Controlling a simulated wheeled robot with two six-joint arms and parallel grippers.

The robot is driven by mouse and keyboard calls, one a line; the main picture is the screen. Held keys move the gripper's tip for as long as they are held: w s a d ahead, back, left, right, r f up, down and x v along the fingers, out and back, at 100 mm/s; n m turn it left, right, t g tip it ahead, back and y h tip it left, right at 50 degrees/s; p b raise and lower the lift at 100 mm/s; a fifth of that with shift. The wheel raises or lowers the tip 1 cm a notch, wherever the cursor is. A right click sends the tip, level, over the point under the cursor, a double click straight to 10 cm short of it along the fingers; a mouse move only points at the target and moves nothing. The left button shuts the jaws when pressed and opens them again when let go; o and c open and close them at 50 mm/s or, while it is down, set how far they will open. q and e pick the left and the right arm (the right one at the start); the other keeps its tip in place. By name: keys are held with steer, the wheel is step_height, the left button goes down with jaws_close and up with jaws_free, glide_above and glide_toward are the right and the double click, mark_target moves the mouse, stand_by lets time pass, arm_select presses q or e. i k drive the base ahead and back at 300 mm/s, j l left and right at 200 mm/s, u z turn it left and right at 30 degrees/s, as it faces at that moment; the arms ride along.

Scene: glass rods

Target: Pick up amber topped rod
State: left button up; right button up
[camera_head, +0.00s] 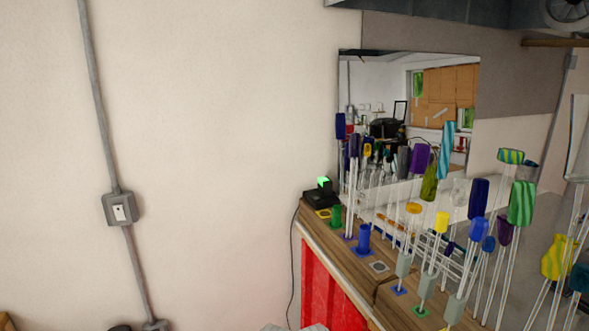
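Several clear glass rods with coloured tops stand on a wooden bench (342,250) at the right. One rod has a yellow-amber top (441,222) and stands upright near the middle of the group. I cannot tell which of these is the amber topped rod. Neither of my grippers is in view.
A mirror (455,75) is behind.

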mark_target(404, 259)
steer(key=i+j, duration=1.3)
steer(key=i+j+z, duration=0.1)
steer(key=z, duration=2.15)
steer(key=u, duration=1.05)
steer(key=k+u, duration=0.15)
steer(key=u, duration=0.15)
steer(key=k+l+u, duration=0.1)
steer(key=u, duration=0.2)
steer(key=k+l, duration=0.1)
steer(key=k, duration=0.25)
steer(key=k+l, duration=0.1)
steer(key=k, duration=0.3)
